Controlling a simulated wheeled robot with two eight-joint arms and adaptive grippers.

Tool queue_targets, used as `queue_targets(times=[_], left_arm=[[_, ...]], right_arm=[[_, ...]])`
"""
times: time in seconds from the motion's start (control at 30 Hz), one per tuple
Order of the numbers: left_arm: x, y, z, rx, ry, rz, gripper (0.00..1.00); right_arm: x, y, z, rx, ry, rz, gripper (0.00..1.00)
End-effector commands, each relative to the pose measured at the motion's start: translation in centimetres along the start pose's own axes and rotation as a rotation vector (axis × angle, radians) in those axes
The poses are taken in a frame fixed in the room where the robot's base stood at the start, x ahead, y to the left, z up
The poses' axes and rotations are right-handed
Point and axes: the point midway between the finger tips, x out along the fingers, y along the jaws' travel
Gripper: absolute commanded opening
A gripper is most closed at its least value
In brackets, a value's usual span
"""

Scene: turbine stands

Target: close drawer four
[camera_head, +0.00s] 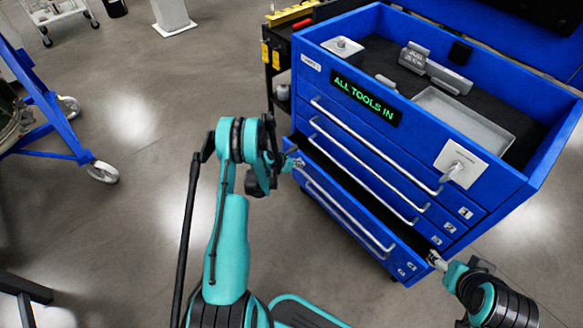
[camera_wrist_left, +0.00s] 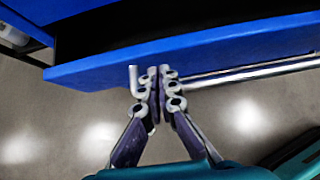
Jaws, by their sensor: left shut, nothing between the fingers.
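The blue tool cabinet (camera_head: 330,45) stands at the right in the head view. One low drawer, its front (camera_head: 400,255) bearing a small number that looks like 4, stands out with a dark gap above it. The drawer front also shows in the left wrist view (camera_wrist_left: 95,72), with a dark interior behind and a silver handle (camera_wrist_left: 250,73) at right. My left gripper (camera_head: 298,163) is shut and empty, its fingertips (camera_wrist_left: 157,72) at the drawer front near the handle's left end; contact is unclear. My right gripper (camera_head: 435,260) is by the drawer's right end; its fingers are too small to judge.
The cabinet's top tray holds metal parts, and a green-lettered sign (camera_head: 364,98) reads ALL TOOLS IN. A dark cart (camera_head: 277,60) stands behind it. A blue wheeled stand (camera_head: 50,115) is at left. The floor between is clear.

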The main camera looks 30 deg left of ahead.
Motion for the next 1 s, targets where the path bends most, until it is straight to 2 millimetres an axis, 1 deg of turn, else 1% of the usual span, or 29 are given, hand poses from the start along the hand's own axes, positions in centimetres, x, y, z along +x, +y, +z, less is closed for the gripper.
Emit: queue_targets(times=[0.03,0.13,0.57,0.67,0.83,0.9,1.0], left_arm=[[0.5,0.0,0.2,0.001,0.0,0.0,0.0],[0.9,0.0,0.8,0.001,0.0,0.0,0.0],[1.1,0.0,1.2,0.0,0.0,0.0,0.0],[1.8,0.0,1.8,0.0,0.0,-0.001,0.0],[3.8,0.0,3.8,0.001,0.0,-0.001,0.0],[4.2,0.0,4.3,0.001,0.0,0.0,0.0],[4.2,0.0,4.3,0.0,0.0,0.0,0.0]], right_arm=[[0.3,0.0,0.2,0.0,0.0,0.0,0.66],[0.5,0.0,0.3,0.0,0.0,0.0,0.66],[0.4,0.0,0.3,0.0,0.0,0.0,0.66],[0.4,0.0,0.3,0.0,0.0,0.0,0.66],[0.4,0.0,0.3,0.0,0.0,0.0,0.66],[0.4,0.0,0.3,0.0,0.0,0.0,0.66],[0.4,0.0,0.3,0.0,0.0,0.0,0.66]])
